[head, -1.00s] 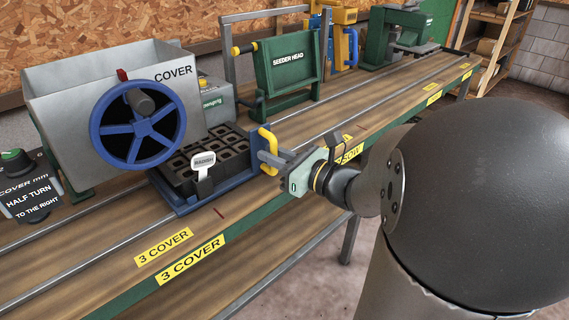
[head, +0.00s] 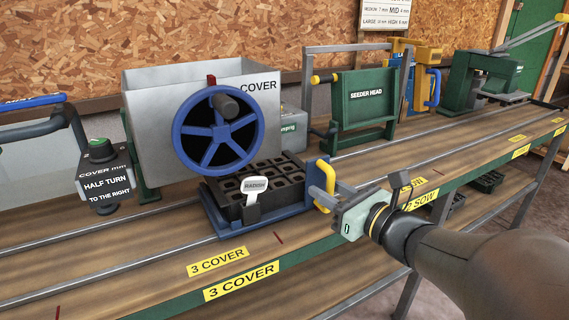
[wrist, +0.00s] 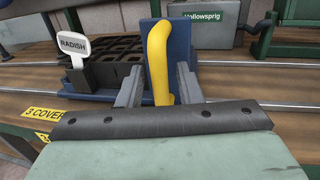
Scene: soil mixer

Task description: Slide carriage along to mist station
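The blue carriage (head: 226,234) stands on the rails beside the 3 COVER labels, below the hopper's blue wheel. It bears a black cell tray (head: 288,177) with a white RADISH tag (head: 255,188). An upright yellow handle (head: 323,200) is on its right end; it also shows in the wrist view (wrist: 160,55). The finger contact is hard to make out. No mist station label is readable.
The grey COVER hopper (head: 150,115) stands behind the carriage. A knob post (head: 105,175) and a blue-handled fixture (head: 30,101) are at the left. The green seeder head (head: 365,100) stands to the right. The rails left of the carriage look clear.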

